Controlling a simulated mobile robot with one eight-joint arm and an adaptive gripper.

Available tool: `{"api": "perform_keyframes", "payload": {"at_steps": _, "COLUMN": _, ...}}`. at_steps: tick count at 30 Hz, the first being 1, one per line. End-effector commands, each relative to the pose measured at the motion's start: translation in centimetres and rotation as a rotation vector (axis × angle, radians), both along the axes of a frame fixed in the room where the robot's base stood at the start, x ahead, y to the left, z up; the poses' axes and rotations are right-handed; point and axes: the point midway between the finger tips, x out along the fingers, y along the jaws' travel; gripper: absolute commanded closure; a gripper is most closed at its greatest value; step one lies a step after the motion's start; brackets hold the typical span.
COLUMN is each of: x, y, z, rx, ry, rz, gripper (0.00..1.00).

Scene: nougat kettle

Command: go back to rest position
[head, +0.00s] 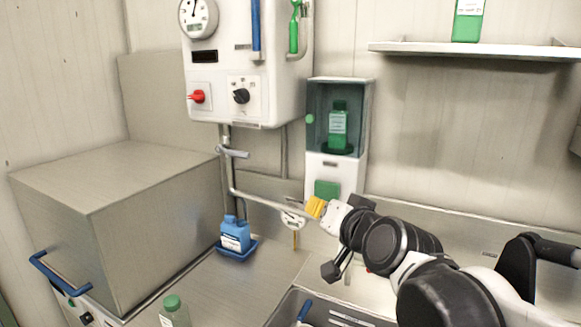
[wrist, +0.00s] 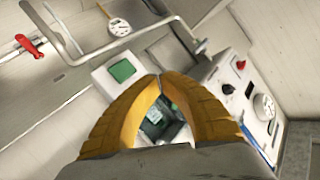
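My gripper (head: 315,208) has yellow fingers and is raised above the counter, in front of the wall dispenser. In the wrist view its curved fingertips (wrist: 158,77) meet, with nothing held between them. The gap behind the tips shows only background. My arm reaches in from the lower right of the head view.
A dispenser (head: 336,172) holding a green bottle (head: 338,125) is on the wall behind my gripper. A bent pipe (head: 262,200) and a gauge (head: 292,218) are close to its left. A large metal box (head: 120,220) is at left.

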Motion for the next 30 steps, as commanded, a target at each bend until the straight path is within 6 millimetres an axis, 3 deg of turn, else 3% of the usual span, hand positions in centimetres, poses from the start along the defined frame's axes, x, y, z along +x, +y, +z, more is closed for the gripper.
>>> {"api": "perform_keyframes", "payload": {"at_steps": 1, "x": -1.9, "y": -1.1, "z": -3.0, "rx": -0.057, "ry": 0.047, "rz": 0.009, "gripper": 1.0}}
{"api": "perform_keyframes", "payload": {"at_steps": 9, "x": -11.7, "y": -7.3, "z": -15.7, "rx": -0.351, "ry": 0.332, "rz": 0.03, "gripper": 1.0}}
{"api": "perform_keyframes", "payload": {"at_steps": 15, "x": -17.8, "y": -11.5, "z": -22.4, "rx": -0.492, "ry": 0.512, "rz": 0.012, "gripper": 1.0}}
{"api": "perform_keyframes", "payload": {"at_steps": 21, "x": -20.5, "y": -13.4, "z": -24.8, "rx": -0.549, "ry": 0.592, "rz": -0.002, "gripper": 1.0}}
{"api": "perform_keyframes", "payload": {"at_steps": 30, "x": -20.7, "y": -13.5, "z": -24.9, "rx": -0.553, "ry": 0.597, "rz": -0.002, "gripper": 1.0}}
